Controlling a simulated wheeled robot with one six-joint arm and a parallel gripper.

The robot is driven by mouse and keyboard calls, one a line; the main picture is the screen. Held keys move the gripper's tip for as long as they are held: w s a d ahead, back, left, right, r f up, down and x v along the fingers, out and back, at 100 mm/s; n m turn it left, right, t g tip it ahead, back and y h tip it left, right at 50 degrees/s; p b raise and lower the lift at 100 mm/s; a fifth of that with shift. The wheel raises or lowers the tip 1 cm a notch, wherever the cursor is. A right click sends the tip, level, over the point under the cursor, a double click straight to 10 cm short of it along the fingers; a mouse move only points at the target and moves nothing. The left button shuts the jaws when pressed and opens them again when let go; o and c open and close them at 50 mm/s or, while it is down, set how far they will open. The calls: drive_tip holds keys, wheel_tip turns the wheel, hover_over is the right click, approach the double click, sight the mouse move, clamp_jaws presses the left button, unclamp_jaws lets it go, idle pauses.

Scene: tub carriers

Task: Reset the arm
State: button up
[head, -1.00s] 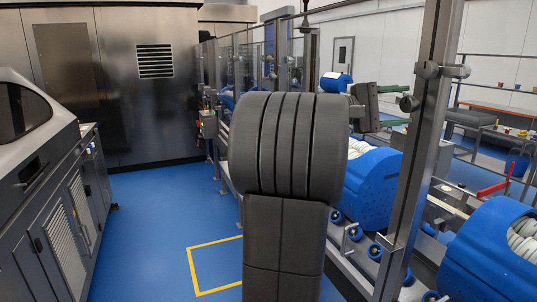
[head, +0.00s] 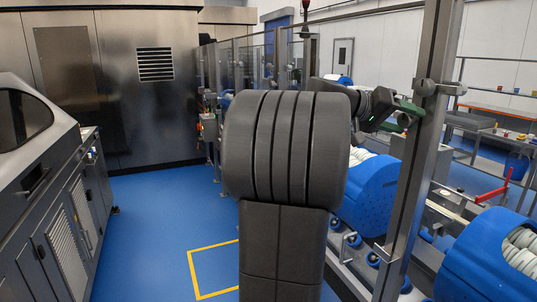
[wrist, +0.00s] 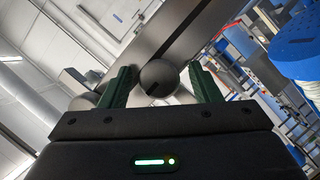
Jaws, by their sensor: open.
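My gripper (head: 402,116) is at the right of my arm in the head view, close to a grey metal post (head: 418,160). Its green fingers are spread apart. In the wrist view the gripper (wrist: 163,88) is open, and a round grey knob (wrist: 158,76) on the post appears between the fingers. I cannot tell whether the fingers touch the knob or the post. Nothing is held. Part of my arm is hidden behind its own large dark grey link in the head view.
Blue tubs with pale contents, one nearer the middle (head: 368,195) and one at the lower right (head: 490,262), sit on the carrier line. A grey machine (head: 45,190) stands at the left. The blue floor (head: 150,240) between is clear, with a yellow outline (head: 192,272).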

drive_tip(key=shift+r+m+t+y+p, duration=0.15)
drive_tip(key=shift+m+t+y+p, duration=0.3)
drive_tip(key=shift+m, duration=0.65)
drive_tip(key=shift+m+t+y+p, duration=0.4)
drive_tip(key=shift+m+t, duration=0.15)
drive_tip(key=shift+m, duration=0.15)
drive_tip(key=shift+a, duration=0.1)
